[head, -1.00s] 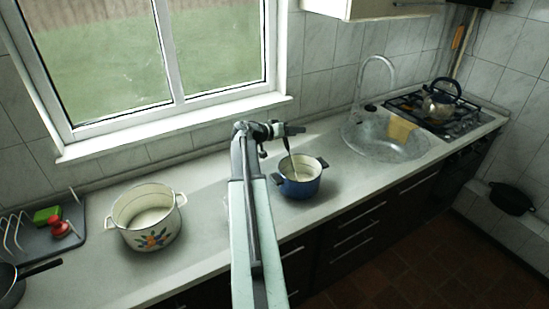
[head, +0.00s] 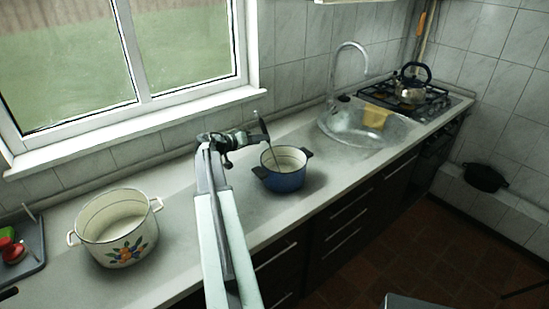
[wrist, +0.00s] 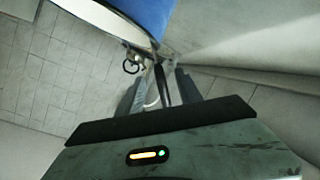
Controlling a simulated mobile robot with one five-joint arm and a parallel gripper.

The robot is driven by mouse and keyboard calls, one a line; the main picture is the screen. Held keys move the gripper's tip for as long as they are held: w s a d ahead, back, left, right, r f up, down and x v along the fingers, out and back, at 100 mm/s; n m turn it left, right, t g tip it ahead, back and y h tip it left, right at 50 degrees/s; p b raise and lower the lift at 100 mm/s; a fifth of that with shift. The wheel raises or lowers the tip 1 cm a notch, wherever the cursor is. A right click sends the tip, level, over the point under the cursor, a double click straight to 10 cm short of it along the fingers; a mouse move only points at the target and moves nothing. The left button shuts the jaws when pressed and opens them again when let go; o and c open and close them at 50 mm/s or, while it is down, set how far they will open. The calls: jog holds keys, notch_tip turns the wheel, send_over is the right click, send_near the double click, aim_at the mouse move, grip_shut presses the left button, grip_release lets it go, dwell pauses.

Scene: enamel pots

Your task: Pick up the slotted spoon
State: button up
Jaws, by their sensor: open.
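The slotted spoon (head: 264,128) stands tilted in the blue pot (head: 284,181), its dark handle rising above the rim and its thin stem going down inside. Its lower end is hidden in the pot. My gripper (head: 262,138) is at the upper handle, above the pot's left rim. In the wrist view, the dark handle (wrist: 161,84) shows between the two fingers of my gripper (wrist: 160,82), which are apart. I cannot tell whether either finger touches it.
A cream enamel pot (head: 117,230) with a fruit pattern stands left on the counter (head: 185,235). The sink (head: 340,128) with a yellow cloth (head: 376,116) lies right, then the kettle (head: 411,90) on the stove. The window wall runs behind.

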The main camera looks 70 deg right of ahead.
jog(key=b+x, duration=0.2)
jog(key=x, duration=0.5)
jog(key=shift+s+d+f+b, duration=0.25)
jog(key=shift+f+b, duration=0.05)
jog(key=shift+a, duration=0.1)
grip_shut()
